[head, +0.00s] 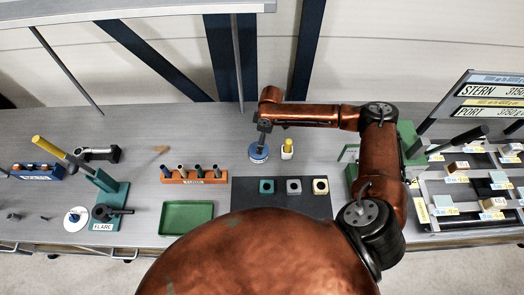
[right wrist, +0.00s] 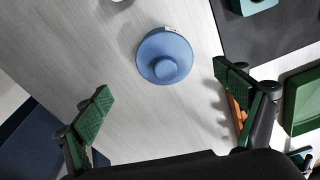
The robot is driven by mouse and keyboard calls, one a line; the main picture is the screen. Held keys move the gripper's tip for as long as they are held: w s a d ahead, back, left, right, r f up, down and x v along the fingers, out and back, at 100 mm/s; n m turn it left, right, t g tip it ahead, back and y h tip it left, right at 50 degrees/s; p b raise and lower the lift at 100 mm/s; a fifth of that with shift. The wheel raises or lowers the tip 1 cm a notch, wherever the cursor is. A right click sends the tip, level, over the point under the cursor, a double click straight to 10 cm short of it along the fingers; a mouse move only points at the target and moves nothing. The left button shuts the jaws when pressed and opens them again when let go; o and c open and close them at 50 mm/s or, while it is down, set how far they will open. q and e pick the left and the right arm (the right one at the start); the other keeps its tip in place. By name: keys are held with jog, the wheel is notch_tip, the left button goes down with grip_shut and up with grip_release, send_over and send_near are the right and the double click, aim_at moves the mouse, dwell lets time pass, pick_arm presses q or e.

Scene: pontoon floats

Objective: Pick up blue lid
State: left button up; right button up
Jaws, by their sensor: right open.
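My left gripper is not in view.
A white-and-yellow object (head: 287,149) stands close to the right of the lid. An orange rack (head: 194,180) with dark pegs is left. A dark mat (head: 281,207) with three blocks and a green tray (head: 187,217) lie nearer. A compartment tray (head: 480,232) is far right.

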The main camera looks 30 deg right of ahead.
aim_at(252, 147)
jog(key=f, duration=0.2)
jog(key=a+f+p, duration=0.1)
jog(key=f, duration=0.1)
jog(key=f+p, duration=0.1)
jog(key=f, duration=0.1)
jog(key=shift+w+a+f, duration=0.1)
jog(key=shift+w+a, duration=0.1)
jog(key=shift+a, duration=0.15)
jog(key=shift+f, duration=0.5)
jog(key=shift+c, duration=0.5)
jog(key=c, duration=1.1)
jog(key=shift+r, duration=0.1)
